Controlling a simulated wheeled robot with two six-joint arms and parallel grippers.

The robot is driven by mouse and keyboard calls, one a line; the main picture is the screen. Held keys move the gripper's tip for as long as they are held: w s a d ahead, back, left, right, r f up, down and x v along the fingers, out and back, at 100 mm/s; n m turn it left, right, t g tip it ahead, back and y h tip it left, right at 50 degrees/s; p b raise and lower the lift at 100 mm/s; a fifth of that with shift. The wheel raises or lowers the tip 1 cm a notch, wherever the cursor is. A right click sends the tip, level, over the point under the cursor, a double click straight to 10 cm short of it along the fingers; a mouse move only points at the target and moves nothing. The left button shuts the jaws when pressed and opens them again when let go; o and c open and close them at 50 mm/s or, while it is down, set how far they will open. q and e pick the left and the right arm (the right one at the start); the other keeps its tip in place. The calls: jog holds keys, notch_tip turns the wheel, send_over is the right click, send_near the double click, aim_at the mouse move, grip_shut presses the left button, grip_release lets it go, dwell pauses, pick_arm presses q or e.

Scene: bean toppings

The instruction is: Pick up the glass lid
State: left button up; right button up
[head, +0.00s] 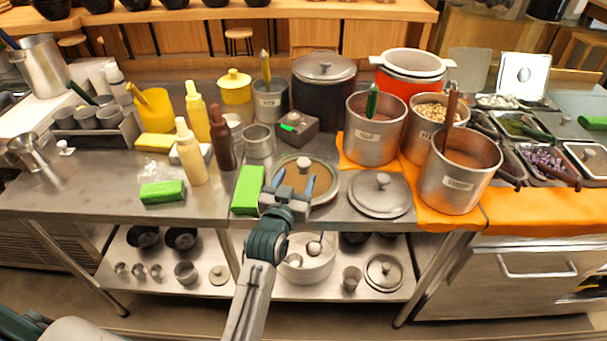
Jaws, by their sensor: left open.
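The glass lid (324,183) is round with a brownish see-through pane, a metal rim and a knob on top. It lies on the steel counter in the middle of the head view, just left of a solid steel lid (379,195). My left gripper (295,180) is open over the near part of the glass lid, its two blue fingertips apart and pointing at the knob. The knob shows just beyond the fingertips; I cannot tell if they touch the lid. The gripper hides the lid's near edge. My right gripper is not in view.
A green block (247,189) stands close to the left of the gripper. A grey box (297,128) sits behind the glass lid. Tall steel pots (374,135) stand on an orange cloth to the right. Sauce bottles (191,155) stand to the left.

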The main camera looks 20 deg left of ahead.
aim_at(302, 167)
pick_arm(q)
jog(key=w, duration=0.2)
jog(key=w+p, duration=0.1)
jog(key=w, duration=0.1)
jog(key=shift+r, duration=0.3)
jog(key=shift+w+f, duration=0.1)
jog(key=shift+w, duration=0.15)
jog(key=shift+s, duration=0.1)
jog(key=shift+c, duration=0.5)
grip_shut()
